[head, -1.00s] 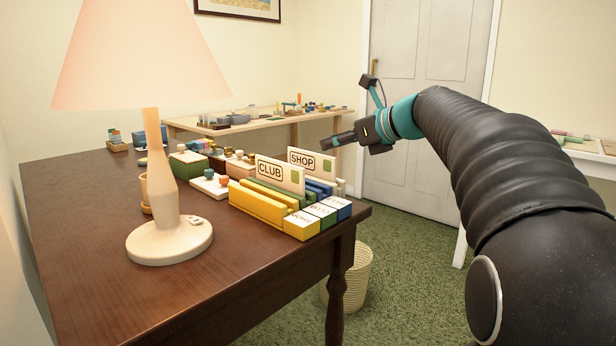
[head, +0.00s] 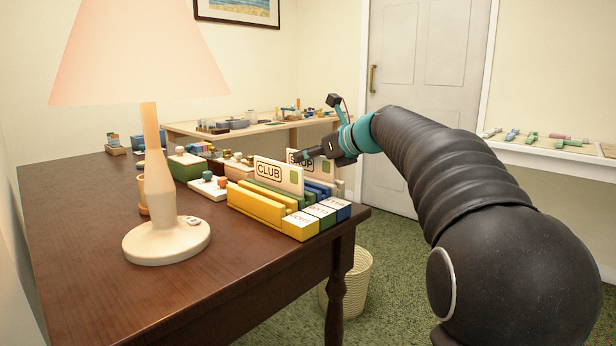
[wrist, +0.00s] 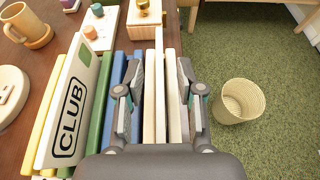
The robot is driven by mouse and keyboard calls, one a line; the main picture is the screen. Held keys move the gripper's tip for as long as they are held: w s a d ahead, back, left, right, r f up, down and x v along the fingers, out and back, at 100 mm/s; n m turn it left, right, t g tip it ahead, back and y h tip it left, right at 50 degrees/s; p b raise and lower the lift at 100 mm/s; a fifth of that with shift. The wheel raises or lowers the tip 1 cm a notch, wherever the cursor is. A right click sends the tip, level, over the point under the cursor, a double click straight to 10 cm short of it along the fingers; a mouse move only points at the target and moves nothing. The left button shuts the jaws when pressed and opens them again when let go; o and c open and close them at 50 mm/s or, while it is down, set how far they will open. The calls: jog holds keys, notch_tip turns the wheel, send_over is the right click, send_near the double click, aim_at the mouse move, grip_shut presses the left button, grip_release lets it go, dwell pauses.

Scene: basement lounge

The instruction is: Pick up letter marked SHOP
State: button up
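The letter marked SHOP (head: 324,166) is a cream card with a green square, standing upright in the rack behind the CLUB letter (head: 279,172). My gripper (head: 305,156) is in front of its upper part in the head view and hides some of its lettering. In the wrist view my gripper (wrist: 159,105) is open, with its fingers apart on both sides of a thin cream upright edge (wrist: 159,60), which looks like the SHOP letter seen edge-on. I cannot tell whether either finger touches it. The CLUB letter stands left of the fingers.
The letter rack (head: 255,204) has yellow, green, blue and cream dividers near the table's right edge. A lamp (head: 168,242) stands at left on the dark table (head: 110,285). A wicker basket (head: 358,275) is on the floor.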

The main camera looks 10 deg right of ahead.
grip_shut()
jog(key=shift+r, duration=0.1)
